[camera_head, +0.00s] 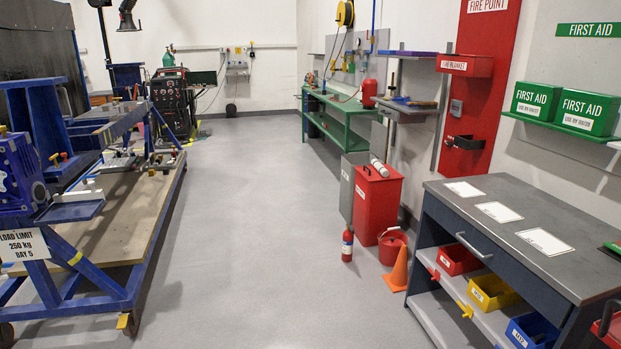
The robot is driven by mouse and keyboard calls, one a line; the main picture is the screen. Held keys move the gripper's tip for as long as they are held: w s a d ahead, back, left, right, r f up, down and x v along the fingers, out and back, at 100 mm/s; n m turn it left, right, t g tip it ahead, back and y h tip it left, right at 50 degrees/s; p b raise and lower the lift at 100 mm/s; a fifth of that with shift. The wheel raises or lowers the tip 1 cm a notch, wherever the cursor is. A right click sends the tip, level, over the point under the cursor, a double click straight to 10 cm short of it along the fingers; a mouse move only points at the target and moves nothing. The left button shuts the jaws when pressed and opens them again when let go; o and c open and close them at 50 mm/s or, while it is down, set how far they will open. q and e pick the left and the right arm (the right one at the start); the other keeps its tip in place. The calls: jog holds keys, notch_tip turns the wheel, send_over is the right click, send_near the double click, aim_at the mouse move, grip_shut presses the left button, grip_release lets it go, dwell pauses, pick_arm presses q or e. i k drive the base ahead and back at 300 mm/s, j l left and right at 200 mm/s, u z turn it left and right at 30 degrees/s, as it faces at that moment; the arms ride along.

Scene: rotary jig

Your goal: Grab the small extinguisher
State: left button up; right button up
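A small red fire extinguisher (347,245) with a pale label and a dark top stands upright on the grey floor, right of the middle of the head view. It stands apart, just left of a red bucket. Another red cylinder (369,93) stands on the green bench further back; I cannot tell exactly what it is. Neither of my grippers shows in this view.
A red bin (377,205), a red bucket (392,246) and an orange cone (398,270) stand beside the extinguisher. A grey workbench (500,215) is at right. A blue jig frame (110,300) fills the left. The floor (240,220) between is clear.

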aim_at(348, 235)
jog(key=i, duration=2.35)
